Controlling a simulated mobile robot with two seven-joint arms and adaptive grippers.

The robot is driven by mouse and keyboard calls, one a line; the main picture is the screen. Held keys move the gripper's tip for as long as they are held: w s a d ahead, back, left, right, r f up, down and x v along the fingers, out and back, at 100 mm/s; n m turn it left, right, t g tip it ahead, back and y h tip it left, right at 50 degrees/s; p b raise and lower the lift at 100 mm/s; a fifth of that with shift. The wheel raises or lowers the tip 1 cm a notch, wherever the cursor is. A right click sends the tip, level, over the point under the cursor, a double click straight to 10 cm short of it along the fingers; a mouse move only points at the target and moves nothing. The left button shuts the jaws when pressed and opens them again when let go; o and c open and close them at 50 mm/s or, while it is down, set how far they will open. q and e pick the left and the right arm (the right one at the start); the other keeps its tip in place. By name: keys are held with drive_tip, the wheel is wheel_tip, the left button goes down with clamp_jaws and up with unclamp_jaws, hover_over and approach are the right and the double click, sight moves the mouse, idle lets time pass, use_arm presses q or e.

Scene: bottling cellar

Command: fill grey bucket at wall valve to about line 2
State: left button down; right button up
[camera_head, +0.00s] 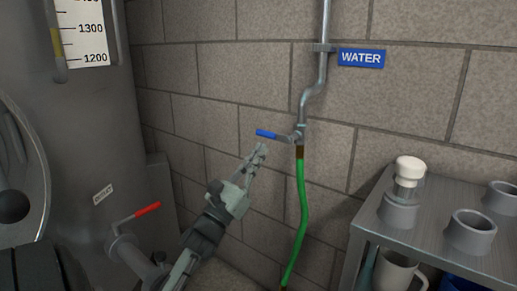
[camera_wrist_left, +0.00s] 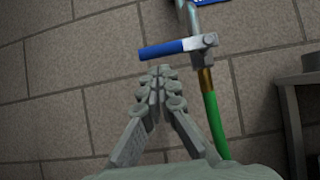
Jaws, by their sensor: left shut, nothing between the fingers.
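The wall valve (camera_head: 299,135) sits on a grey pipe on the block wall, under a blue WATER sign (camera_head: 361,58). Its blue lever handle (camera_head: 266,134) points left, roughly level. A green hose (camera_head: 302,205) hangs down from the valve and leaves the view at the bottom. My left gripper (camera_head: 260,150) is shut and empty, with its fingertips just below the blue handle. In the left wrist view, the fingertips (camera_wrist_left: 158,72) lie just below the blue handle (camera_wrist_left: 165,49); whether they touch it I cannot tell. The grey bucket and the hose's lower end are not in view. My right gripper is not in view.
A large steel tank (camera_head: 85,150) with a level scale stands at left, with a red-handled valve (camera_head: 146,211) low on it. A metal shelf (camera_head: 420,248) with grey cups, a white-capped jar (camera_head: 409,172) and a pale mug (camera_head: 398,272) stands at right. Free wall lies between them.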

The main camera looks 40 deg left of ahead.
use_arm(q)
drive_tip(key=shift+w+r, duration=0.1)
drive_tip(key=shift+r, duration=0.4)
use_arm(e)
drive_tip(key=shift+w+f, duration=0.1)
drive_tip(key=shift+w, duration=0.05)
use_arm(q)
drive_tip(key=shift+a, duration=0.1)
